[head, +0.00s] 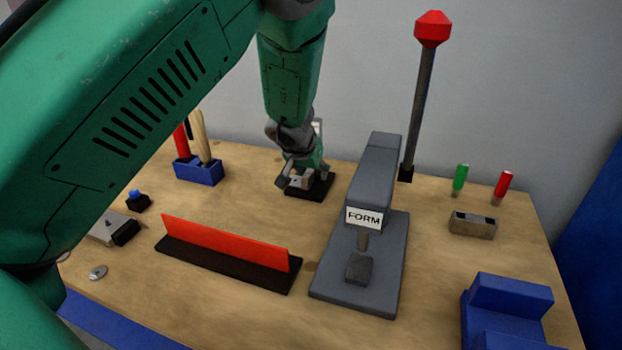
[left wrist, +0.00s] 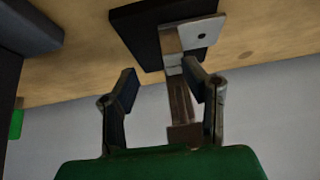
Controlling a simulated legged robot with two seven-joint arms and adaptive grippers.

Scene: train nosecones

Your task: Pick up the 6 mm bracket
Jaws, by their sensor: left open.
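A metal bracket (left wrist: 180,100) stands on a small black base (left wrist: 135,25) in the left wrist view. Its flat foot (left wrist: 202,33) has a hole, and its long upright part reaches between my fingers. No size marking is legible on it. My left gripper (left wrist: 163,88) is open, with one finger on either side of the upright; the right-hand finger looks close to it, but I cannot tell whether they touch. In the head view my left gripper (head: 304,168) points down over the same black base (head: 322,189) and hides most of the bracket. My right gripper is out of view.
A grey press labelled FORM (head: 382,195) stands just right of the base. A red strip on a black bar (head: 225,242) lies in front. A blue tool holder (head: 199,172) is to the left. A grey block (head: 473,224) and blue block (head: 508,300) are at right.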

